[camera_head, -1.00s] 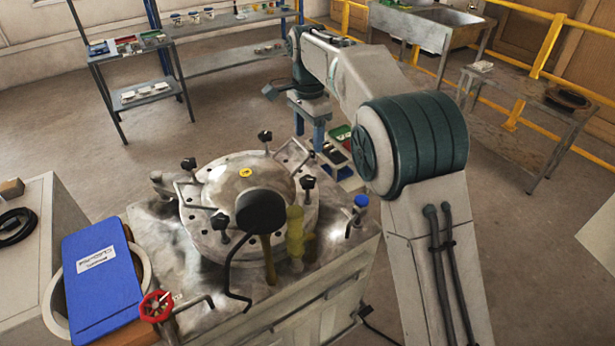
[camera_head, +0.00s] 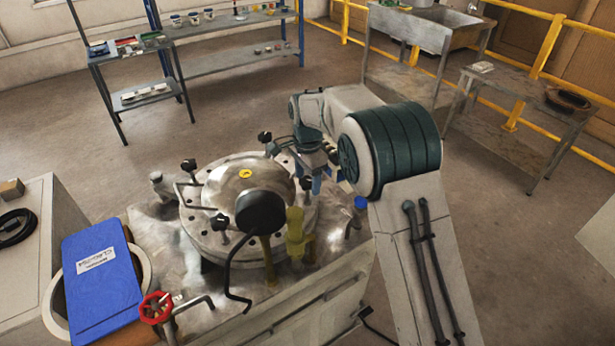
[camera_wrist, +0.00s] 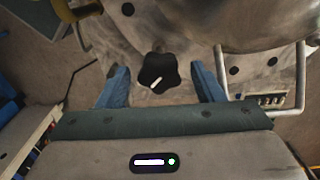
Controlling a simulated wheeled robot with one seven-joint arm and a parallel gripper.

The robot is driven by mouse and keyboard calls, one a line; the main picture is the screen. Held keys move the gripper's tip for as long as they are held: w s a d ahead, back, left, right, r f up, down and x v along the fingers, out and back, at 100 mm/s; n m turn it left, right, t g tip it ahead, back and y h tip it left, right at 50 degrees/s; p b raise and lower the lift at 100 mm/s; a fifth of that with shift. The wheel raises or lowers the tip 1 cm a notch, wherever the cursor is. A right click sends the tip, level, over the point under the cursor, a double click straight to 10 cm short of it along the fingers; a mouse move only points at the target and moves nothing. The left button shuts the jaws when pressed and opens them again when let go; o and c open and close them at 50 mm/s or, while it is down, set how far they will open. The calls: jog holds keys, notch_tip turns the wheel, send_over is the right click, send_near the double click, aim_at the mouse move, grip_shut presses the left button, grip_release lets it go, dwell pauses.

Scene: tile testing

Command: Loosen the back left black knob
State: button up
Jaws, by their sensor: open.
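A round metal lid (camera_head: 225,180) with black star knobs around its rim sits on the metal bench in the head view. Knobs show at the left (camera_head: 188,165), top (camera_head: 265,137) and front left (camera_head: 219,222). My gripper (camera_head: 316,183) points down over the lid's right edge and hides the knob there. In the wrist view a black knob (camera_wrist: 158,72) with a white mark lies between the two blue fingers of my gripper (camera_wrist: 160,80). The fingers are open, with a gap on each side of the knob. I cannot tell their height relative to it.
A black round cap (camera_head: 261,211), a bent rod (camera_head: 233,280) and a yellow fitting (camera_head: 295,235) stand at the lid's front. A red valve wheel (camera_head: 155,307) and a blue binder (camera_head: 100,280) are at the front left. A blue-capped part (camera_head: 361,202) is at the right.

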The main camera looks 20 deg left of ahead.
jog(key=c, duration=1)
jog(key=shift+n, duration=0.4)
jog(key=n, duration=0.3)
jog(key=shift+n, duration=0.4)
jog(key=n, duration=0.4)
jog(key=shift+r+n+p, duration=0.1)
jog(key=shift+n+p, duration=0.2)
jog(key=shift+p, duration=0.05)
jog(key=n, duration=0.4)
jog(key=shift+n+p, duration=0.3)
jog(key=shift+n, duration=2.2)
